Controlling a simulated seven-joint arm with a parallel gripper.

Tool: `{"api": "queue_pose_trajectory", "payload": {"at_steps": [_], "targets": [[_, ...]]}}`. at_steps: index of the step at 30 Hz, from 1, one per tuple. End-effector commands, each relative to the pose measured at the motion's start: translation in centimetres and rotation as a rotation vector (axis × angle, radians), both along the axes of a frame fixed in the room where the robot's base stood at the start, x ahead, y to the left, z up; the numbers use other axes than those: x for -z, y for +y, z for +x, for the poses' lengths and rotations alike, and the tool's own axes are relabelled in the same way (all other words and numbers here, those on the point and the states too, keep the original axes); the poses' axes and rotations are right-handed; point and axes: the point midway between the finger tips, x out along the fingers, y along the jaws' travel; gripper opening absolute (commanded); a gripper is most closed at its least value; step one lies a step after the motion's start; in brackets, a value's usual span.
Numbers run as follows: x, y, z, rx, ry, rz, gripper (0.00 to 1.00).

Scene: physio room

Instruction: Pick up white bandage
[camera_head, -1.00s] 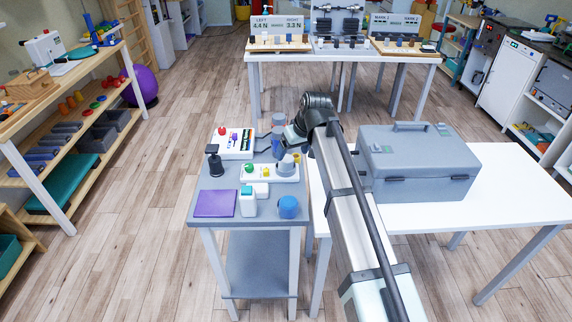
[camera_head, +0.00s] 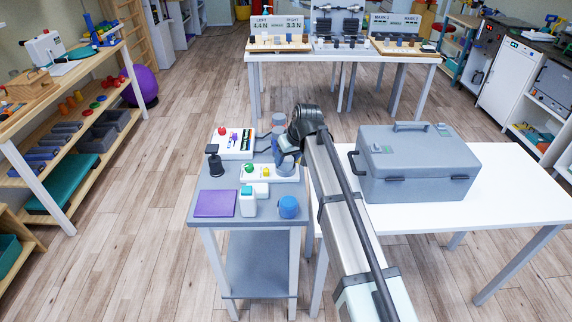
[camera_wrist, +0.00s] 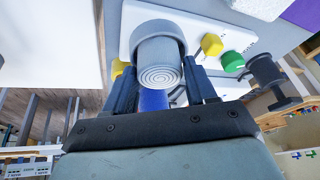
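A pale grey-white roll with a spiral end, which looks like the bandage, shows in the wrist view (camera_wrist: 160,72). It has a grey outer band and stands at the white panel with knobs (camera_head: 258,172). In the head view it shows only partly beside my gripper (camera_head: 287,160). My gripper (camera_wrist: 161,75) is open, with one dark finger on each side of the roll. I cannot tell whether the fingers touch it. A blue cylinder (camera_wrist: 152,98) shows between the fingers, below the roll's end.
On the grey cart (camera_head: 207,217) are a purple pad (camera_head: 215,204), a white bottle with a teal cap (camera_head: 248,203), a blue cylinder (camera_head: 289,207) and a small white item (camera_head: 262,189). A grey case (camera_head: 415,165) stands on the white table close to my arm.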

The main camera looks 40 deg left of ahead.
Motion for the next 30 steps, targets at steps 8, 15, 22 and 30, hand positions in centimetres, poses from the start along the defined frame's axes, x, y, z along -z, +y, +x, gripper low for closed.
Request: {"api": "queue_pose_trajectory", "payload": {"at_steps": [8, 15, 22, 30], "targets": [[0.0, 0.0, 0.0, 0.0, 0.0, 0.0, 0.29], [0.0, 0.0, 0.0, 0.0, 0.0, 0.0, 0.16], [-1.3, 0.1, 0.0, 0.001, -0.001, 0.002, 0.16], [-5.8, 0.1, 0.1, -0.001, -0.001, 0.002, 0.16]]}}
